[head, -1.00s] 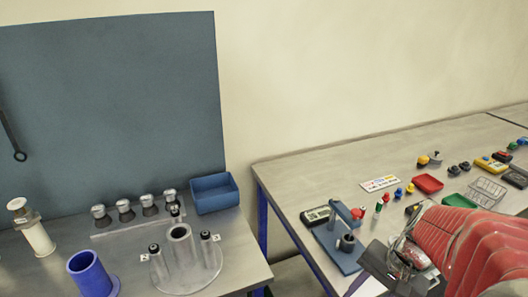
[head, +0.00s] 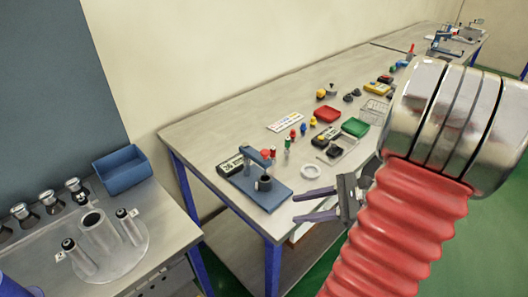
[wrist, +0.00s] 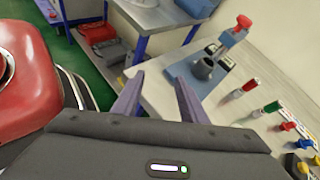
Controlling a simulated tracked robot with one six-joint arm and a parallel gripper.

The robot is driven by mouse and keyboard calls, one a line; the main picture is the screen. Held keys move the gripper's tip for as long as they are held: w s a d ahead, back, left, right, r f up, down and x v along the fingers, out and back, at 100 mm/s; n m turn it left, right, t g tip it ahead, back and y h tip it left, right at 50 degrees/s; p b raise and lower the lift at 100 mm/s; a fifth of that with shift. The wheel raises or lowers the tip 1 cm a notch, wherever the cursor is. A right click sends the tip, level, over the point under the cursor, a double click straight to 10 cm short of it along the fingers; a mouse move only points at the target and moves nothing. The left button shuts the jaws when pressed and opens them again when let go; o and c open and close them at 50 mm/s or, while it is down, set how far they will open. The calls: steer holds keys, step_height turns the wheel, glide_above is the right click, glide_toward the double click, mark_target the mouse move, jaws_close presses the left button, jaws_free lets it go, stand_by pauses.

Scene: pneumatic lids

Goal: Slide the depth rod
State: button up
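A blue depth gauge stand (head: 270,197) sits near the left front corner of the right-hand bench, with a dark cylinder (head: 265,184) on its base and a red knob at the arm's top. The rod itself is too small to make out. The stand also shows in the wrist view (wrist: 190,77), upper right, with its red knob (wrist: 243,21) and the grey cup-like cylinder (wrist: 203,69). My gripper (head: 300,206) is open and empty, its two purple-grey fingers apart. It appears to the right of and in front of the stand, not touching it. The wrist view shows its fingers (wrist: 160,82) spread.
A digital readout (head: 230,166) stands left of the stand. A white ring (head: 311,171), small coloured knobs, a red tray (head: 327,114) and a green tray (head: 355,127) lie to its right. The left bench holds a blue bin (head: 122,172) and a round metal fixture (head: 112,256).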

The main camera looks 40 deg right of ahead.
mark_target(265, 151)
steer(key=w+d+r+m+t, duration=0.3)
steer(key=d+r+m+t, duration=0.2)
steer(key=r, duration=0.4)
steer(key=shift+w+d+t, duration=0.3)
steer(key=shift+w+t, duration=0.05)
steer(key=shift+t, duration=0.35)
steer(key=shift+x, duration=6.95)
steer(key=shift+s+a+r, duration=0.1)
steer(key=shift+a, duration=0.05)
jaws_close()
